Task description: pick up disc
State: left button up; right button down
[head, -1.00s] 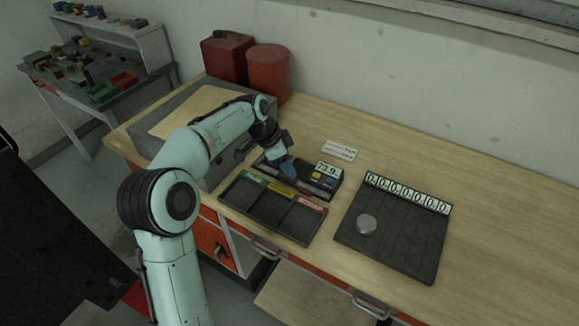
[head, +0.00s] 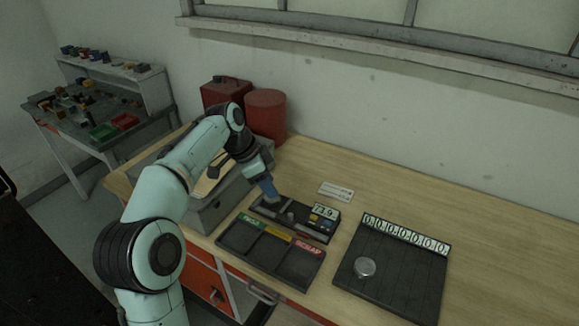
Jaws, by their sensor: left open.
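A round silver disc (head: 365,267) lies flat on the dark slotted board (head: 400,282), near its left edge. My left gripper (head: 271,193) is open, with bluish fingers pointing down over the left end of a dark measuring device (head: 318,232). It is well to the left of the disc and apart from it. The device has a small display reading about 73.9. A small grey part stands on the device beside the fingers; I cannot tell what it is. My right gripper is not in view.
A three-compartment tray (head: 225,238) with green, yellow and red labels sits in front of the device; its compartments look empty. A white card (head: 336,190) lies behind. Red containers (head: 265,113) and a grey box (head: 212,212) stand at the left. The bench (head: 500,250) is clear at right.

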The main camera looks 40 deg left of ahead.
aim_at(273, 201)
jog(key=k, duration=1)
